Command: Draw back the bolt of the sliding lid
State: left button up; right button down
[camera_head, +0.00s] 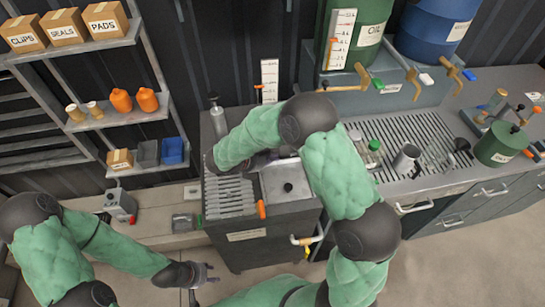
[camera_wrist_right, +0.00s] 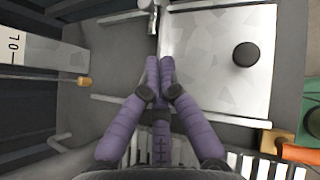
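The sliding lid is a pale metal plate (camera_head: 283,180) with a black knob (camera_head: 288,187), on top of the dark cabinet. It fills the upper right of the right wrist view (camera_wrist_right: 205,85). A small metal fitting, probably the bolt (camera_wrist_right: 152,18), sits at the lid's left edge in that view. My right gripper (camera_wrist_right: 160,62) has its purple fingers close together over that edge, just below the fitting and apart from it; nothing shows between the tips. In the head view my right arm largely hides it. My left gripper (camera_head: 208,274) is low at left, its fingers apart and empty.
A slatted grate (camera_head: 230,197) lies left of the lid, with an orange handle (camera_head: 262,209) at the cabinet's front. A drain counter with glassware (camera_head: 436,153) and a green drum (camera_head: 362,30) stand to the right and behind. Shelves with boxes are at left.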

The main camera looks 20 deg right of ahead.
jog(key=b, duration=0.2)
send_over(288, 165)
notch_tip(288, 165, down, 5)
jog(key=shift+r, duration=0.1)
pick_arm(q)
jog(key=shift+f, duration=1)
pick_arm(e)
jog(key=shift+w+d, duration=0.25)
jog(key=shift+d, duration=0.65)
jog(key=d, duration=0.2)
jog(key=s+d, duration=0.1)
jog(key=d, duration=0.2)
jog(key=shift+s+d+f, duration=0.15)
jog(key=shift+s+f, duration=0.05)
pick_arm(q)
jog(key=shift+f, duration=0.3)
